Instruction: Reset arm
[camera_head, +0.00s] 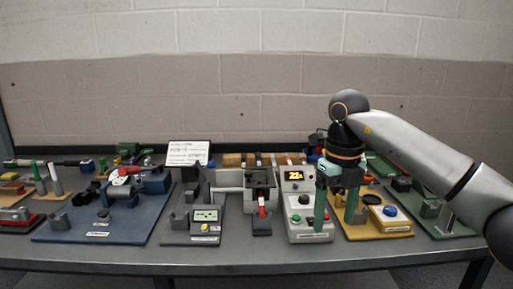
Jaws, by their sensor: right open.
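My right arm (415,152) comes in from the right and bends down at a dark rounded joint (348,104). My right gripper (335,217) points down with its two green fingers apart. It is open, and I see nothing held between the fingers. It hangs in front of the white control unit (299,228) and the yellow board (385,226), covering part of both; whether it touches either is unclear. My left arm and gripper are not in view.
A grey table (200,257) holds several fixtures. A blue board (75,234) is at left, a grey panel with a small display (205,216) near the middle, a lit meter (297,177) behind the control unit, and a sign (188,153) at the back. The front edge strip is clear.

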